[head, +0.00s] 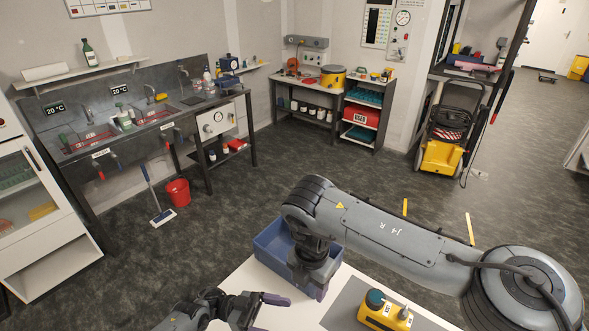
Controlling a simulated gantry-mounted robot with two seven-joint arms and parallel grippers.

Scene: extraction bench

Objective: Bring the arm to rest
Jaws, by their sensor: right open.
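My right arm reaches in from the right and bends down at its wrist. My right gripper (318,290) points downward at the near right side of a blue crate (266,258). Its fingers are seen from above and partly hidden by its own body; it is open, and I see nothing held. Whether it touches the crate I cannot tell. My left gripper (268,312) is at the bottom edge, left of the white table's middle. Its two dark fingers are spread apart with nothing between them, and the lower one is partly cut off by the frame.
A yellow device (384,314) with a dark teal cap stands on a grey mat (346,303) on the white table (258,285), right of my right gripper. Sink bench, shelves, red bucket (178,192) and yellow cleaning cart (440,157) stand farther off.

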